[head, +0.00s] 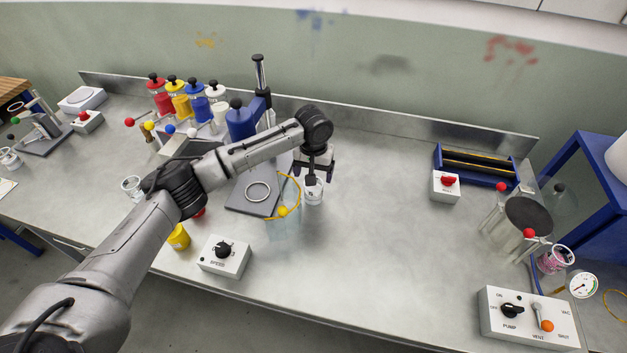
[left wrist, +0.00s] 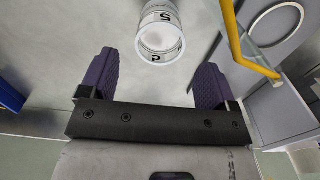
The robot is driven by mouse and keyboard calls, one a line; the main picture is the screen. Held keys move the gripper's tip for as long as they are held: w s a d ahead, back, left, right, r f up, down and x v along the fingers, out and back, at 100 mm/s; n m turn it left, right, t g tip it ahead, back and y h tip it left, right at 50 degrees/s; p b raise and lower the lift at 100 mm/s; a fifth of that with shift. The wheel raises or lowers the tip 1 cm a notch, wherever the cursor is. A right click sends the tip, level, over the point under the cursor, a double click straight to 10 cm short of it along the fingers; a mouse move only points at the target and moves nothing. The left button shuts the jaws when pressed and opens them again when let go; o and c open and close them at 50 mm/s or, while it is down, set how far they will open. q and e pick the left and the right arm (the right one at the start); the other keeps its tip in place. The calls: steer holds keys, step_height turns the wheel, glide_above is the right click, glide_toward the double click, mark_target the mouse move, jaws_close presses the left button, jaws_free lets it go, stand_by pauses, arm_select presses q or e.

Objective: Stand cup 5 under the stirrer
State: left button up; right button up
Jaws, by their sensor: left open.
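A small clear cup (head: 313,192) stands on the bench just right of the stirrer's base; I take it for cup 5. In the left wrist view the cup (left wrist: 160,32) has dark marks, one like a 5 or S. The stirrer has a blue head (head: 240,121), a post and a grey base plate (head: 238,199) with a pale ring (head: 258,191). A yellow-framed clear guard (head: 283,212) stands at the plate's right side. My left gripper (head: 314,178) is open over the cup, which lies ahead between its fingers (left wrist: 153,65). My right gripper is not in view.
A speed knob box (head: 223,257) and a yellow container (head: 179,237) are in front of the stirrer. Coloured bottles (head: 178,98) stand behind left. A pump box (head: 525,318), red-knobbed box (head: 445,186) and blue rack (head: 475,166) are right. The middle bench is clear.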

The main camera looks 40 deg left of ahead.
arm_select(q)
step_height(320, 180, up, 4)
steer(key=shift+f+p, duration=0.25)
steer(key=shift+p, duration=0.05)
steer(key=shift+r, duration=0.5)
steer(key=shift+c, duration=1.2)
